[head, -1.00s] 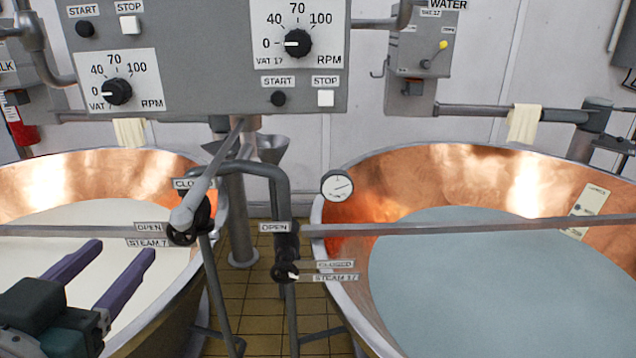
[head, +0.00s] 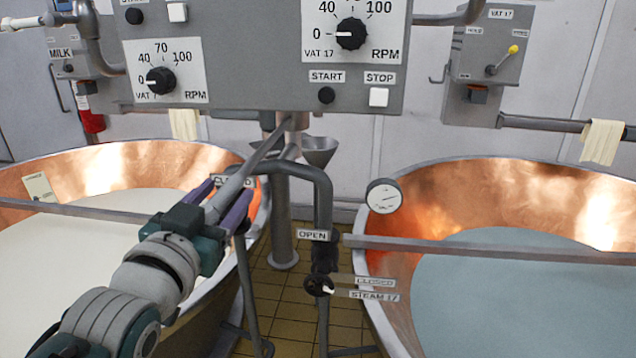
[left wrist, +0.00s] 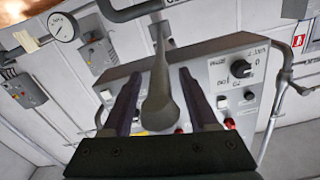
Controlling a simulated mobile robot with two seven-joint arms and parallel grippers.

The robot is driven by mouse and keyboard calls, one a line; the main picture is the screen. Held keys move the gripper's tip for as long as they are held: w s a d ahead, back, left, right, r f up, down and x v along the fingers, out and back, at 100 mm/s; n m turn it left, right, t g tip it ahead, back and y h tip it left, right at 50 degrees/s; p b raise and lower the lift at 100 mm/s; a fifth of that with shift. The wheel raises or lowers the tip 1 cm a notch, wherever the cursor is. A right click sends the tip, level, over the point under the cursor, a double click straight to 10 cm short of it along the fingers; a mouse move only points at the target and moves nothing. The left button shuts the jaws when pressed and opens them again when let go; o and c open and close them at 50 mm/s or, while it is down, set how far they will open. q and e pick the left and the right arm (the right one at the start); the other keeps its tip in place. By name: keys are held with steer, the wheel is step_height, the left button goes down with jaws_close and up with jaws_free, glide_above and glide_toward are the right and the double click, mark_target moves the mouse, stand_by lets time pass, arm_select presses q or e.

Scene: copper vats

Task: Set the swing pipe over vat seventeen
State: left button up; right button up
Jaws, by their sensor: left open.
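The swing pipe (head: 262,155) is a grey tube that slopes down from under the control box toward me, on the left vat's side of the gap. My left gripper (head: 230,187) is open, with one purple finger on each side of the pipe. In the left wrist view the pipe's rounded end (left wrist: 160,108) lies between the two open fingers (left wrist: 160,73); I cannot tell if they touch it. Vat seventeen (head: 470,180) is the right copper vat, holding bluish-grey liquid. My right gripper is not in view.
The left copper vat (head: 130,155) holds white liquid under my left arm. The control box (head: 250,60) hangs above the gap. A bent steam pipe with valves (head: 322,210) and a round gauge (head: 384,196) stand between the vats. A rail (head: 480,247) crosses vat seventeen.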

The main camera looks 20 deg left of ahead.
arm_select(q)
steer(key=shift+w, duration=0.15)
steer(key=shift+c, duration=0.3)
jaws_close()
stand_by(1.1)
